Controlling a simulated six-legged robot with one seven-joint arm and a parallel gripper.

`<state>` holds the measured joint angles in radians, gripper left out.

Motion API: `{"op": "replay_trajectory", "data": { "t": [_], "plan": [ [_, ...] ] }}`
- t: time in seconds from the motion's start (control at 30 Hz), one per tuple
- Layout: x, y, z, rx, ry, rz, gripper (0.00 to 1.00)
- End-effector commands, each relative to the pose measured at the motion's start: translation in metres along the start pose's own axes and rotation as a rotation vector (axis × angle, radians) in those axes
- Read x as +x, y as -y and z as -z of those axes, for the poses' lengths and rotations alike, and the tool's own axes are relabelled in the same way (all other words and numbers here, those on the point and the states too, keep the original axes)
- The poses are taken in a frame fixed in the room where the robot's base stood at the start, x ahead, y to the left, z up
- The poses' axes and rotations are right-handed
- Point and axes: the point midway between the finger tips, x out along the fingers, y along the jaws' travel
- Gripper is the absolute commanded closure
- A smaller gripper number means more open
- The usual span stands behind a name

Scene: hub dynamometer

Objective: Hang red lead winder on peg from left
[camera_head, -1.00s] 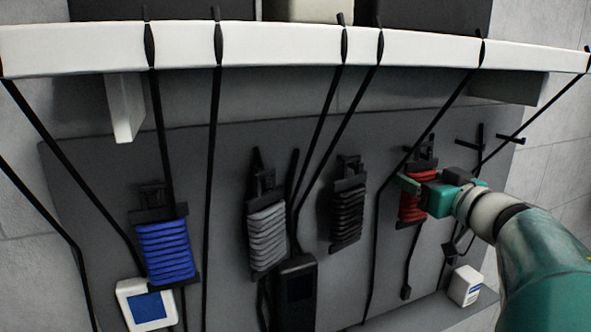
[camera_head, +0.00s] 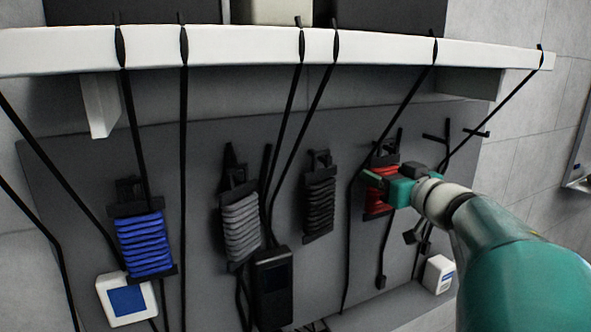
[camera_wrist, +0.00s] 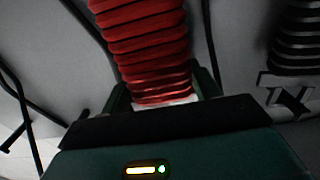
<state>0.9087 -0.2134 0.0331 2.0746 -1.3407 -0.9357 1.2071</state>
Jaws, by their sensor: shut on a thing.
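The red lead winder (camera_head: 376,199), red windings on a black frame, is upright against the grey board, to the right of the black winder. My gripper (camera_head: 385,187) reaches it from the right and is shut on it. In the wrist view the red windings (camera_wrist: 150,45) rise between the two green fingers of my gripper (camera_wrist: 165,95). The winder's upper frame shows, but I cannot tell whether it sits on a peg. Bare black pegs (camera_head: 436,138) stick out at the board's right end.
A blue winder (camera_head: 145,245), a grey winder (camera_head: 241,226) and a black winder (camera_head: 319,206) hang on the board (camera_head: 80,160) to the left. Black cables drop from the white rail (camera_head: 240,45) in front of the board. A small white box (camera_head: 438,274) stands at lower right.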

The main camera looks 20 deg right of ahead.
Motion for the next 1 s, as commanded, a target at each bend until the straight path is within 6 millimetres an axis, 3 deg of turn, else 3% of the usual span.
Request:
{"op": "replay_trajectory", "data": {
  "t": [0.37, 0.4, 0.5, 1.0],
  "plan": [
    [0.0006, 0.0001, 0.0006, -0.001, -0.001, 0.0, 0.67],
    [0.0004, 0.0001, 0.0006, -0.001, -0.001, 0.0, 0.31],
    [0.0, 0.0, 0.0005, -0.001, -0.001, 0.0, 0.13],
    [-0.0002, 0.0004, 0.0, 0.0, 0.0, 0.0, 0.13]
  ]
}}
